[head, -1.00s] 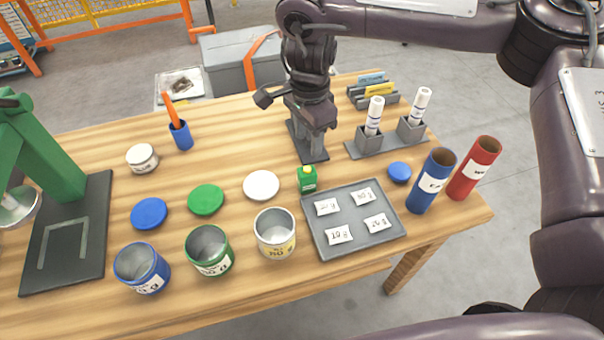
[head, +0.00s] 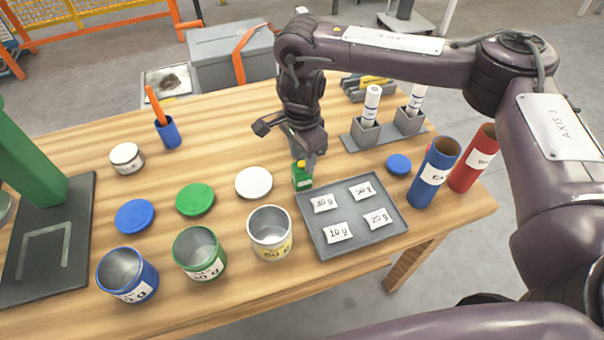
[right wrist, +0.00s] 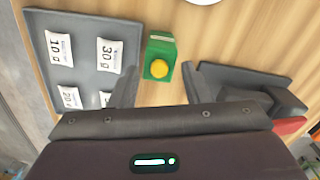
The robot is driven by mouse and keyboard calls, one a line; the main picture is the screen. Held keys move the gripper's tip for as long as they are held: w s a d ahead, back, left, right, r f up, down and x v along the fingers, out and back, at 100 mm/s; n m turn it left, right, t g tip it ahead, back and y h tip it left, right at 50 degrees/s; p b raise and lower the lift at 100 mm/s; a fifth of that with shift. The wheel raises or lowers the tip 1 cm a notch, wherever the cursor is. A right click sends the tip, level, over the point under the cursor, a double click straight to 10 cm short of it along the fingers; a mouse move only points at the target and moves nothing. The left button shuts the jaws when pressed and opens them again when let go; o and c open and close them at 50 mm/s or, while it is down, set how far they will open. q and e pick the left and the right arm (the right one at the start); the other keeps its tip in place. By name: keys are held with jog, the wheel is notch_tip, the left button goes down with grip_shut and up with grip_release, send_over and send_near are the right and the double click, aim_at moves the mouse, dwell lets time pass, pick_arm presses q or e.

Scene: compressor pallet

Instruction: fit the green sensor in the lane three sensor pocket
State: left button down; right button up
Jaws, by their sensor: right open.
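A small green box-shaped item with a yellow round cap (head: 302,178) stands upright on the wooden table, just left of a grey tray. It matches the task's green sensor only in colour. My right gripper (head: 304,160) is above and behind it, pointing down. In the right wrist view the green item (right wrist: 160,58) lies between the two spread fingers of the open gripper (right wrist: 160,82), with gaps on both sides. I see no pocket marked lane three. My left gripper is not in view.
The grey tray (head: 315,237) holds several labelled sachets. Open blue, green and white cans (head: 270,247) stand along the front, with lids behind them. Blue (head: 432,175) and red (head: 473,160) tubes stand right. A green stand (head: 35,160) is left.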

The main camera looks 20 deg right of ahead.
jog(key=shift+f, duration=0.3)
dwell(0.5)
grip_shut()
jog(key=shift+r, duration=0.1)
dwell(0.4)
